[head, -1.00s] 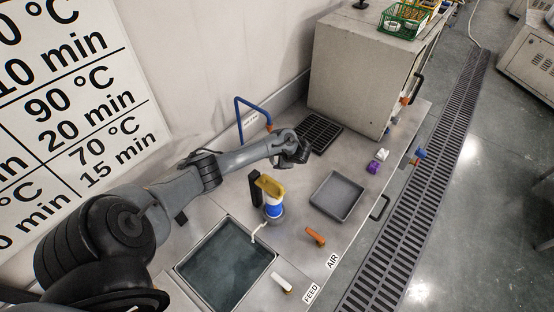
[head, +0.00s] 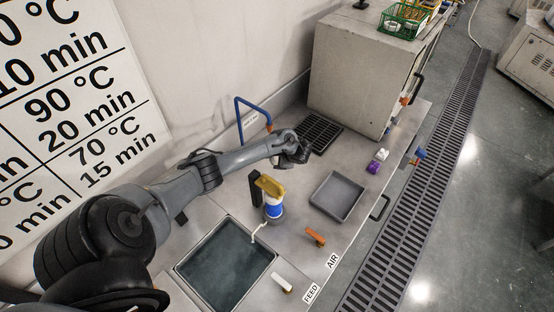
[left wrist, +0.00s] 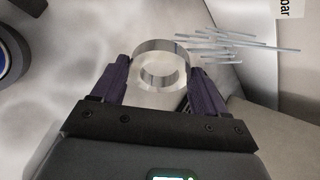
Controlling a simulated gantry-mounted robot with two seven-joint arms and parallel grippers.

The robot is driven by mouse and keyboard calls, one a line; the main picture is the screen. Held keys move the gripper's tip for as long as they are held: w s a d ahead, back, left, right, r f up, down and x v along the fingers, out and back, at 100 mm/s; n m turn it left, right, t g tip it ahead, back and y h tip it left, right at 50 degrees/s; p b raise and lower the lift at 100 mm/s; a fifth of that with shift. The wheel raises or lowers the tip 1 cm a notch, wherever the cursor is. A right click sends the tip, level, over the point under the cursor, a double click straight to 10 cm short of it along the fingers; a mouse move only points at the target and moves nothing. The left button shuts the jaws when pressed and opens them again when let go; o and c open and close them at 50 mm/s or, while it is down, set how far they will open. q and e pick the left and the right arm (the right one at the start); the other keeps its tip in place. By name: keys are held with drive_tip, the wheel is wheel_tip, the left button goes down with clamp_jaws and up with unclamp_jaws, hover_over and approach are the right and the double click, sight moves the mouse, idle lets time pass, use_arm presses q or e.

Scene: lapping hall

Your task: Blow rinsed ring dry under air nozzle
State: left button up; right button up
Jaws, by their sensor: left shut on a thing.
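My left gripper (head: 299,154) reaches over the bench beside the blue air pipe (head: 239,113) and its orange-brown tip (head: 269,128). In the left wrist view the gripper (left wrist: 160,75) is shut on a shiny, clear-looking metal ring (left wrist: 148,47), one dark finger on each side. Pale streaks of blown air (left wrist: 232,43) show just right of the ring; I cannot tell how fully they strike it. The ring is hidden in the head view. An orange lever (head: 316,237) sits by the AIR label (head: 332,261).
A black grate (head: 323,131) lies behind the gripper, before a big grey cabinet (head: 350,80).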

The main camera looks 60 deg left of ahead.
use_arm(q)
drive_tip(key=w+d+p, duration=0.2)
drive_tip(key=w+d, duration=0.3)
drive_tip(key=d, duration=0.5)
drive_tip(key=shift+d, duration=0.4)
idle(0.4)
